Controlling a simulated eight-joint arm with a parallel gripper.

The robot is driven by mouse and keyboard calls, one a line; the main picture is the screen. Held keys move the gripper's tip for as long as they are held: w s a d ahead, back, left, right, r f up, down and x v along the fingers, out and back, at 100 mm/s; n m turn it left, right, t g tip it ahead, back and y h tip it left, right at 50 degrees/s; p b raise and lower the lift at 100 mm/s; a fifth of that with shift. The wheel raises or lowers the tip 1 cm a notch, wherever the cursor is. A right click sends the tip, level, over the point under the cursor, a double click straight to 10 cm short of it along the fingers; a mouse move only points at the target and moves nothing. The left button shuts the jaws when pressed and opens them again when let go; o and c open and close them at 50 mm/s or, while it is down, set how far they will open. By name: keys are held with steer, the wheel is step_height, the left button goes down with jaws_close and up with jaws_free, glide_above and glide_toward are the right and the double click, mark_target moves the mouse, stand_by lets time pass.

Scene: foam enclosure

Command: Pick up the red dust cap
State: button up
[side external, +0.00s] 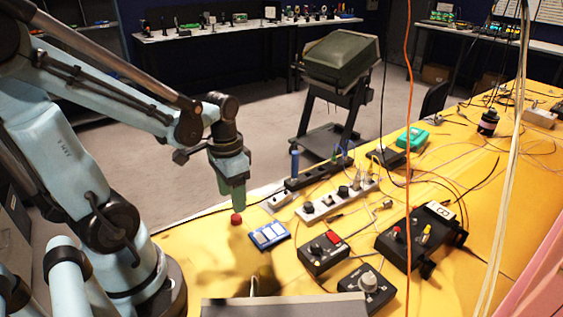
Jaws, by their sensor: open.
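The red dust cap (237,219) is a small round red piece low on the yellow table, near its far left edge. My gripper (233,203) has green fingers that point down, with their tips right above the cap. The fingers look close together from this side, and the gap between them is hard to see. The gripper is open, and the cap appears just below the tips. I cannot tell whether the fingers touch it or reach around it.
A blue-and-white module (268,236) lies just right of the cap. Black control boxes (324,252) and power strips (338,200) stand farther right. A grey panel (284,306) is at the front. An orange cable (408,120) hangs down over the table.

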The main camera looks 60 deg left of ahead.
mark_target(236, 216)
steer(key=shift+w+f, duration=0.15)
steer(key=shift+f, duration=2.75)
jaws_close()
